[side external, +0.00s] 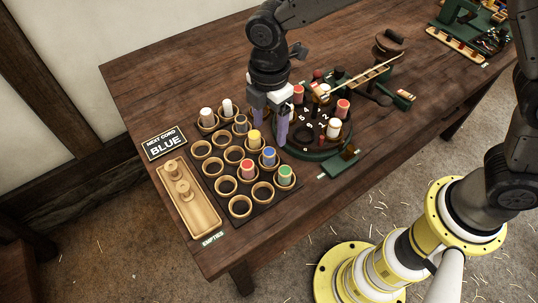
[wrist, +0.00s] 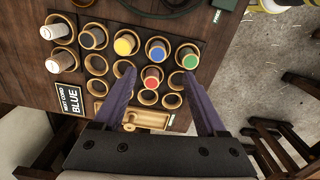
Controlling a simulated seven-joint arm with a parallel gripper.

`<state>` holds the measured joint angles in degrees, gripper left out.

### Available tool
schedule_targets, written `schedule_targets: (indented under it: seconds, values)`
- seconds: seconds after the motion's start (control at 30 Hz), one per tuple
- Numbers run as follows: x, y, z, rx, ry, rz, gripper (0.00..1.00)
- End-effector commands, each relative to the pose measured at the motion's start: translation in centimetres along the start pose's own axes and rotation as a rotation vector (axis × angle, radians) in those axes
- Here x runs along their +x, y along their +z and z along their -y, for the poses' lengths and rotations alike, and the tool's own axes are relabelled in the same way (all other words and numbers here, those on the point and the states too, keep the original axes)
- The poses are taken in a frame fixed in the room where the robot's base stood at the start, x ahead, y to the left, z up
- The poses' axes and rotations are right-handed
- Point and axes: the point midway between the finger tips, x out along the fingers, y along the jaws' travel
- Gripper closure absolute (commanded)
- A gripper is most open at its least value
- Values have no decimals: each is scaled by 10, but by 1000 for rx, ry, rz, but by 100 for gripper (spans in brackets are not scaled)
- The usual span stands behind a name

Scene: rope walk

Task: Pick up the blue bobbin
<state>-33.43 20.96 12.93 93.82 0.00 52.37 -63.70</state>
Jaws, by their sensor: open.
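The blue bobbin (side external: 269,155) stands upright in a ring of the dark holder board, between the yellow bobbin (side external: 254,138) and the green bobbin (side external: 285,174). The red bobbin (side external: 247,168) stands just left of it. In the wrist view the blue bobbin (wrist: 157,50) shows just past my fingertips, with the red bobbin (wrist: 152,80) seen between the purple fingers. My gripper (side external: 271,130) is open and empty, above the board's far right edge. In the wrist view my gripper (wrist: 160,72) has its fingers spread wide.
White bobbins (side external: 206,115) and a grey-brown one (side external: 241,124) fill the far rings; several rings are empty. A sign (side external: 165,143) reads "NEXT CORD BLUE". A wooden empties tray (side external: 203,213) lies at left. A round green braiding stand (side external: 307,153) with bobbins is close on the right.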

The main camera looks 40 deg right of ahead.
Motion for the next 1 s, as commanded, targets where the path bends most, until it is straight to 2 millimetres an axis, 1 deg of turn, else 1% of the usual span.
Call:
schedule_targets:
  seconds: [0.03, 0.1, 0.2, 0.37, 0.43, 0.6, 0.7, 0.8, 1.0]
  values:
    - [11, 1, 1, 1, -4, 2, 26]
    - [22, 1, 1, 1, -4, 2, 26]
    - [34, 1, 0, 1, -2, 1, 26]
    - [42, 1, 0, 2, 0, 0, 26]
    - [48, 1, -1, 2, -1, 0, 26]
    - [74, 4, -4, 3, -3, 2, 26]
    - [85, 3, -4, 2, -2, 1, 26]
    - [91, 3, -4, 2, -1, 0, 26]
    - [92, 3, -4, 2, 1, 0, 26]
